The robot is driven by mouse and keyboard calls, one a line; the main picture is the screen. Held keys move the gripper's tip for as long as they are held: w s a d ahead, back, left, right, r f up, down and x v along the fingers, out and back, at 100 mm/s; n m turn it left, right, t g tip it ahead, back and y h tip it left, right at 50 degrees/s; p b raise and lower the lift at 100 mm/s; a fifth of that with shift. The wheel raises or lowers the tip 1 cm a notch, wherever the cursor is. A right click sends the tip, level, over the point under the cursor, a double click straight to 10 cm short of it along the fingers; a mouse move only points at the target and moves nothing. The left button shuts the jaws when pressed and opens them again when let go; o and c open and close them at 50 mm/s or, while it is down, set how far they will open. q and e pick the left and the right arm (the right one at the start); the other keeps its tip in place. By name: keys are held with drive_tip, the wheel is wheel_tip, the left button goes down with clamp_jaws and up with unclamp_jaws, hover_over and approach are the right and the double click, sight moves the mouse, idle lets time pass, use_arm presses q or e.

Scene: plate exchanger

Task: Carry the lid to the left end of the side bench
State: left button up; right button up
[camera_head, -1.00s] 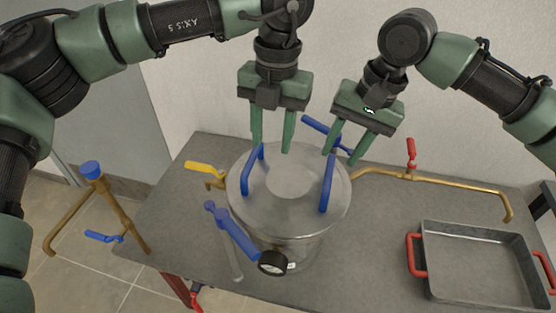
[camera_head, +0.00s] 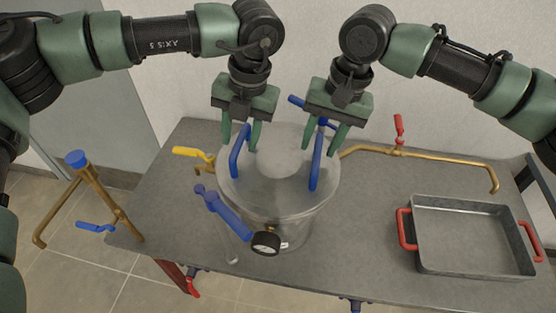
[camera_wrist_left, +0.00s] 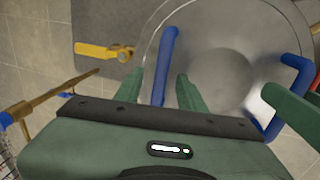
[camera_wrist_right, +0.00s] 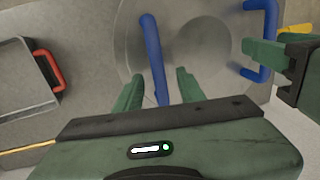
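The lid (camera_head: 277,190) is a round, grey metal disc on top of a metal pot (camera_head: 295,232), with two upright blue handles. My left gripper (camera_head: 240,149) is open, with its fingers on either side of the top of the left handle (camera_head: 236,157). In the left wrist view the left handle (camera_wrist_left: 166,60) lies between the spread fingers. My right gripper (camera_head: 323,151) is open around the top of the right handle (camera_head: 316,165). In the right wrist view that handle (camera_wrist_right: 152,55) runs between the fingers. Contact cannot be told.
The pot stands on a grey bench (camera_head: 375,245). A grey tray with red handles (camera_head: 470,262) sits at the right. A yellow-handled valve (camera_head: 190,152), a blue lever (camera_head: 228,214), a gauge (camera_head: 266,243) and brass piping (camera_head: 440,158) surround the pot.

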use_arm(q)
drive_tip(key=shift+a+f, duration=0.2)
drive_tip(key=shift+f, duration=0.6)
use_arm(e)
drive_tip(key=shift+a+f, duration=0.2)
drive_tip(key=shift+f, duration=0.65)
use_arm(q)
clamp_jaws()
use_arm(e)
clamp_jaws()
use_arm(q)
drive_tip(key=shift+r, duration=0.15)
use_arm(e)
drive_tip(key=shift+r, duration=0.15)
